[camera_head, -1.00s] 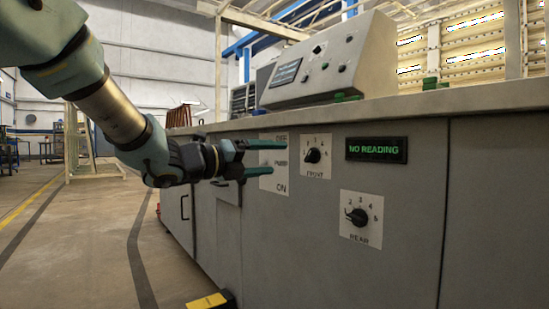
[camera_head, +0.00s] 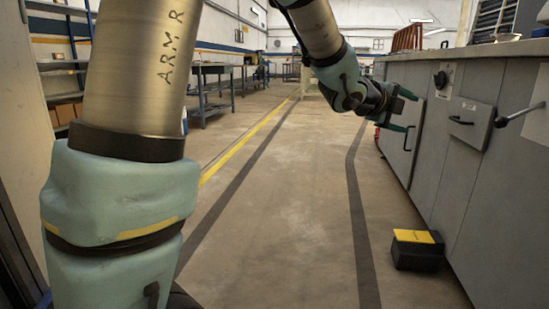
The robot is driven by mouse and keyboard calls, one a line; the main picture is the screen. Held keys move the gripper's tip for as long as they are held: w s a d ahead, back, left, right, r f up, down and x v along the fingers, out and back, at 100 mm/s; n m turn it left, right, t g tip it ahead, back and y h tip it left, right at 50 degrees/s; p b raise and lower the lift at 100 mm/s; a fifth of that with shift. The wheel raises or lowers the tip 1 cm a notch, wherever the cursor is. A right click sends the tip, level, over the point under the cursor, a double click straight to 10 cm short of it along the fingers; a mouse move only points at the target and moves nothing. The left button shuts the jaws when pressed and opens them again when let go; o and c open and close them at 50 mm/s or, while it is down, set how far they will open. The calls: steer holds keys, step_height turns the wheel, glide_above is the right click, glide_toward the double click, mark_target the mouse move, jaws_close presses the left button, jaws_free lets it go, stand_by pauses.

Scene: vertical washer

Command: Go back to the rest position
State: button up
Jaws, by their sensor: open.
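My gripper (camera_head: 413,112) is at the upper right of the head view, with its two green fingers spread apart and nothing between them. It points right, in front of the far end of the grey cabinet (camera_head: 450,190). I cannot tell whether the fingertips touch the cabinet front. My arm crosses the upper middle, and a large arm link of mine fills the left side.
The cabinet front carries a dark knob (camera_head: 440,80), a black handle (camera_head: 461,121) and a lever (camera_head: 520,114) that sticks out. A black box with a yellow top (camera_head: 417,248) stands on the floor by the cabinet. The floor (camera_head: 270,220) in the middle is clear. Workbenches (camera_head: 210,75) stand far left.

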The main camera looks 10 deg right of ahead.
steer(key=w+a+f+n+t+y+p, duration=0.1)
steer(key=w+a+f+n+y+p, duration=0.15)
steer(key=a+f+n+y, duration=0.8)
steer(key=w+a+r+n+h+p, duration=0.1)
steer(key=w+a+n, duration=0.4)
steer(key=a, duration=1.3)
steer(key=s+a+f+n+g+y+p, duration=0.1)
steer(key=s+a+f+n+g+y, duration=0.15)
steer(key=s+a+n, duration=0.5)
steer(key=s+a+f+n+g+y+p, duration=0.1)
steer(key=s+a+f+n+g+p, duration=0.15)
steer(key=s+a+n, duration=0.45)
step_height(320, 180, up, 37)
steer(key=s+a+p, duration=0.1)
steer(key=p, duration=3.6)
steer(key=shift+a+g, duration=0.3)
steer(key=shift+a, duration=0.05)
steer(key=shift+s+f, duration=0.1)
